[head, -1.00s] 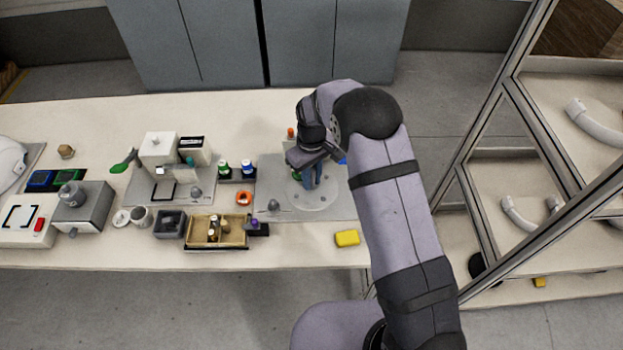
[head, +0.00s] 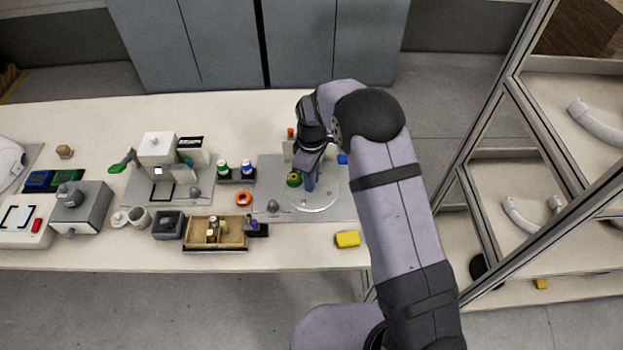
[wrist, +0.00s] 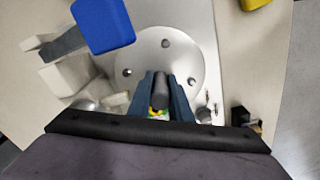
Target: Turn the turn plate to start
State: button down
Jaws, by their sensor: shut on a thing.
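The turn plate (head: 325,203) is a round, pale metal disc with small dark holes, on a grey base plate (head: 272,185) at the right of the table. In the wrist view the disc (wrist: 185,62) fills the upper middle. My gripper (head: 311,186) points down over the disc. In the wrist view its two blue-grey fingers (wrist: 160,90) are shut on an upright dark grey peg (wrist: 160,88) at the disc. A green and yellow round piece (head: 293,180) shows beside the fingers. The peg's foot is hidden.
A blue block (head: 342,159) stands behind the plate, on a grey arm in the wrist view. A yellow block (head: 347,239) lies near the front edge. A wooden tray (head: 217,246) and an orange ring (head: 243,199) lie to the left.

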jog(key=shift+r+n, duration=0.1)
jog(key=shift+n, duration=2)
jog(key=shift+n+b, duration=0.3)
jog(key=shift+n, duration=0.3)
jog(key=c, duration=1.6)
grip_release()
notch_tip(320, 180, up, 6)
jog(key=shift+r+b, duration=0.2)
jog(key=shift+b, duration=0.8)
jog(key=shift+r, duration=0.45)
